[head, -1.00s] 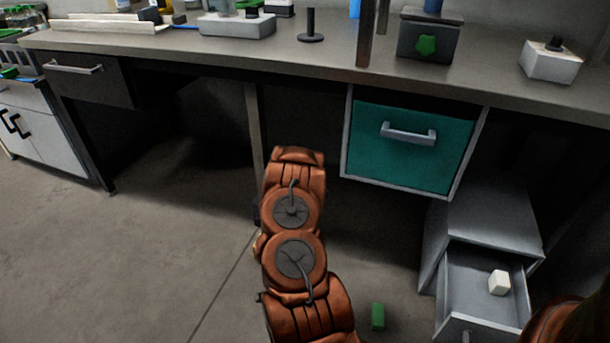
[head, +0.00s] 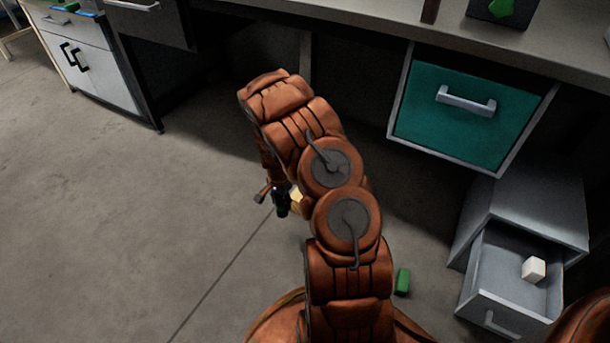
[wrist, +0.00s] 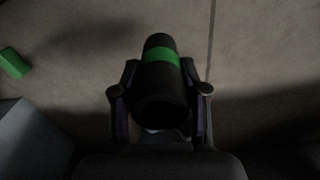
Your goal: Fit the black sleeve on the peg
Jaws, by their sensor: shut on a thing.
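The black sleeve (wrist: 160,100) has a green band around it and shows in the wrist view between the two fingers of my gripper (wrist: 158,84). My gripper is shut on it, and the sleeve's open end faces the wrist camera. In the head view my gripper (head: 272,194) hangs below my forearm, over the floor in front of the bench. The peg is not in either current view.
The bench top (head: 390,22) runs across the top right, above a closed teal drawer (head: 465,115). A grey cabinet (head: 535,195) has its lower drawer open with a white cube (head: 533,269) inside. A green block (head: 403,281) lies on the floor. The left floor is clear.

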